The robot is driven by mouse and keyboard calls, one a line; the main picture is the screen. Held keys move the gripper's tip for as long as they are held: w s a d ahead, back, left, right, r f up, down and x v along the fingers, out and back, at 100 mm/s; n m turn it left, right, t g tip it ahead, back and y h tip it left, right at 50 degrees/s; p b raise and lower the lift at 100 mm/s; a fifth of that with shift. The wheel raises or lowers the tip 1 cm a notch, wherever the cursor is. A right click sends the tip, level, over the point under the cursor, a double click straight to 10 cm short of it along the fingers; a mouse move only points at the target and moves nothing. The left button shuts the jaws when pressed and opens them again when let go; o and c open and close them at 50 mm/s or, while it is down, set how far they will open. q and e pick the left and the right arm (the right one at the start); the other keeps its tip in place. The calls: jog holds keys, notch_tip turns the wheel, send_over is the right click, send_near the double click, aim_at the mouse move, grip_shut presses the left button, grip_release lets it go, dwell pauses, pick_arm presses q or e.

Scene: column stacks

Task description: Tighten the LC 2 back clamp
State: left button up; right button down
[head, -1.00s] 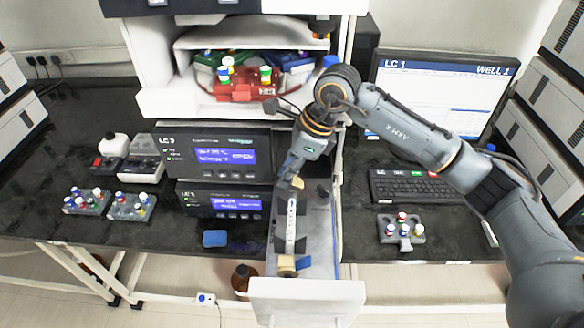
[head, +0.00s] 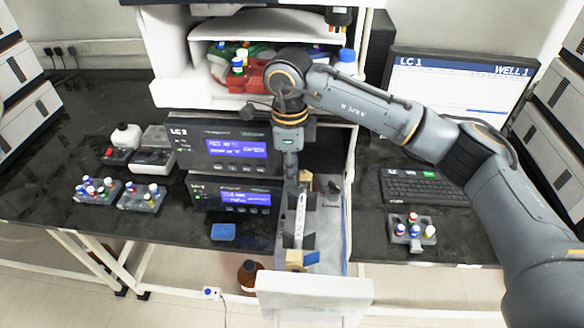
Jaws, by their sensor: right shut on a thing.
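An open drawer (head: 325,225) extends forward from the LC stack, with its white front (head: 315,285) toward me. A white labelled column (head: 300,215) lies lengthwise in it. The tan back clamp (head: 306,177) is at the column's far end, and a tan front clamp (head: 295,260) is at its near end. My right gripper (head: 291,190) points down at the back clamp and is shut on it; its fingertips are small and partly hidden against the clamp. My left gripper is out of view.
The LC 2 panel (head: 225,148) stands left of the drawer, close to my right wrist. A shelf above holds a red tray (head: 262,78). The monitor (head: 455,88), keyboard (head: 425,188) and a vial rack (head: 411,230) are at right. A blue sponge (head: 223,231) lies left of the drawer.

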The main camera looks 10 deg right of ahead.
jog(key=shift+f, duration=0.1)
jog(key=c, duration=1.2)
grip_release()
jog(key=shift+a, duration=0.1)
notch_tip(320, 180, up, 12)
jog(key=shift+a+r, duration=0.1)
